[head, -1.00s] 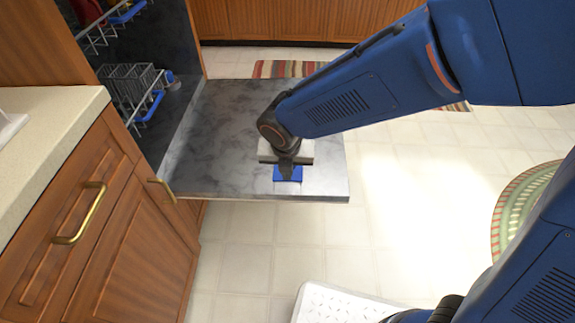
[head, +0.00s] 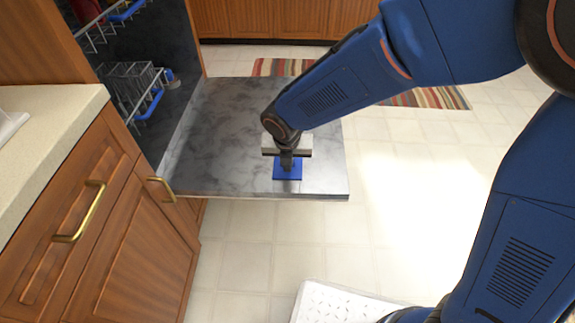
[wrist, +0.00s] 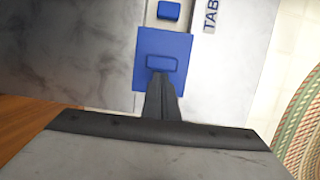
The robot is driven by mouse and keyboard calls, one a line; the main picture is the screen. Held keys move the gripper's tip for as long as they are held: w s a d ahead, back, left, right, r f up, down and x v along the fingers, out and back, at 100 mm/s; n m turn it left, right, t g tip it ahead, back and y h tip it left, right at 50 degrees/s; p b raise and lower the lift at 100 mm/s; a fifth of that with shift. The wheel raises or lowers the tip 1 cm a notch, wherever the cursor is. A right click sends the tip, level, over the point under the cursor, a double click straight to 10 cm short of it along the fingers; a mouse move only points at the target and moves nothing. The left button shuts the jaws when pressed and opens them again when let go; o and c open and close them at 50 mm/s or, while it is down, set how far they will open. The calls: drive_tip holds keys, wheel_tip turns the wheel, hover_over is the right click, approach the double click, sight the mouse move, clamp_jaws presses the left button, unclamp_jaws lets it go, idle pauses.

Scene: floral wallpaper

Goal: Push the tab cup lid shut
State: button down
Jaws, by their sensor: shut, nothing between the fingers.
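The tab cup lid (head: 280,175) is a small blue square on the inner face of the open dishwasher door. In the wrist view the lid (wrist: 147,48) has a raised rectangular outline in its middle. It looks flat, but I cannot tell whether it is latched. My gripper (head: 289,170) is shut and empty, and its fingers reach down over the lid. In the wrist view my gripper's dark fingertips (wrist: 162,76) sit at the raised outline and cover its lower part. I cannot tell whether they touch it. A smaller blue piece (wrist: 168,10) lies beside the lid, near the letters "TAB".
The dishwasher door (head: 225,125) lies lowered. A rack (head: 135,85) stands inside at the left. A wooden cabinet with a brass handle (head: 80,213) is at the left. A striped rug (head: 428,98) lies beyond, and a white perforated item (head: 335,303) is on the floor.

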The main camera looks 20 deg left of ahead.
drive_tip(key=w, duration=0.3)
drive_tip(key=w+a, duration=0.1)
drive_tip(key=w, duration=0.2)
drive_tip(key=w+a, duration=0.1)
drive_tip(key=w, duration=0.2)
drive_tip(key=shift+w+a, duration=0.15)
drive_tip(key=shift+w+r, duration=0.1)
drive_tip(key=shift+w, duration=0.1)
drive_tip(key=shift+a, duration=0.1)
